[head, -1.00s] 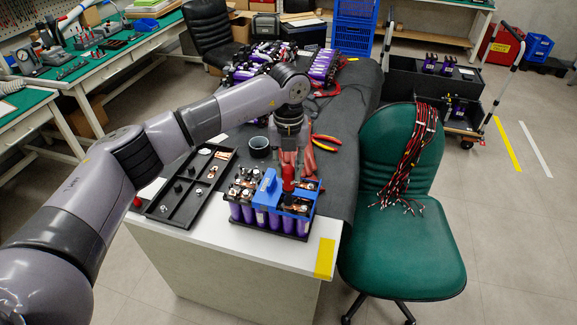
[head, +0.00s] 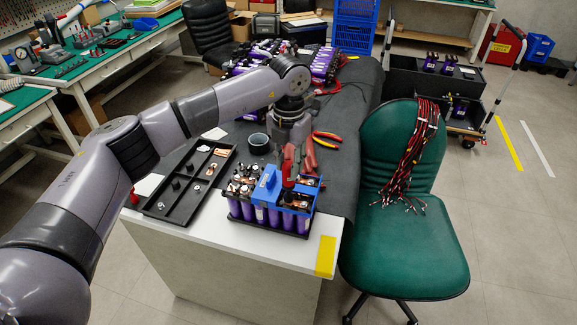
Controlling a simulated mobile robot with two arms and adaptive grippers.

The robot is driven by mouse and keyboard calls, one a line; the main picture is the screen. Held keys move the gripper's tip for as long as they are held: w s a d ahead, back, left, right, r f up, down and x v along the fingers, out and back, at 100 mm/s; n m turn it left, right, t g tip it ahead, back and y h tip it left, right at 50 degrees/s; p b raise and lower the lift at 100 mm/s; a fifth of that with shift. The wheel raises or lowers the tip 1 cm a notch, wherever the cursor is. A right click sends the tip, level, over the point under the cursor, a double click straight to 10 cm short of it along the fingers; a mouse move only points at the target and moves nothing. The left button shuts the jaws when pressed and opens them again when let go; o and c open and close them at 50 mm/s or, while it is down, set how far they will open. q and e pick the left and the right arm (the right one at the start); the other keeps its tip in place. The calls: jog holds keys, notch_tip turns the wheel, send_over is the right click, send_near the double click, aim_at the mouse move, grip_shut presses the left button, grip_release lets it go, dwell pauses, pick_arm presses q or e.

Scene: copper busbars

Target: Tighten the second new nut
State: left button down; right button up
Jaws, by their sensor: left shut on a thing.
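The battery pack (head: 270,212) stands at the front of the table in the head view, with purple cells, a blue bracket and copper busbars with studs on top. My left gripper (head: 289,150) is above the back right of the pack, shut on a red tool (head: 288,172) that points down toward the pack's top. The gripper and tool hide part of the busbars behind them. The nuts are too small to tell apart, and I cannot tell whether the tool's tip touches one. My right gripper does not show.
A black compartment tray (head: 163,206) with small parts lies left of the pack. A dark cup (head: 258,144) and orange-red pliers (head: 326,138) lie behind. A green chair (head: 405,240) with red and black cables stands right of the table. More purple packs are at the far end.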

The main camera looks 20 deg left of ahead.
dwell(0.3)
pick_arm(q)
jog(key=shift+f+m+b, duration=0.1)
jog(key=shift+m+b, duration=0.35)
jog(key=shift+m, duration=1.45)
jog(key=shift+m+b, duration=0.45)
jog(key=shift+m, duration=1.05)
jog(key=m+b, duration=0.1)
jog(key=m, duration=0.1)
jog(key=shift+m, duration=0.3)
jog(key=m, duration=0.3)
jog(key=shift+m, duration=0.3)
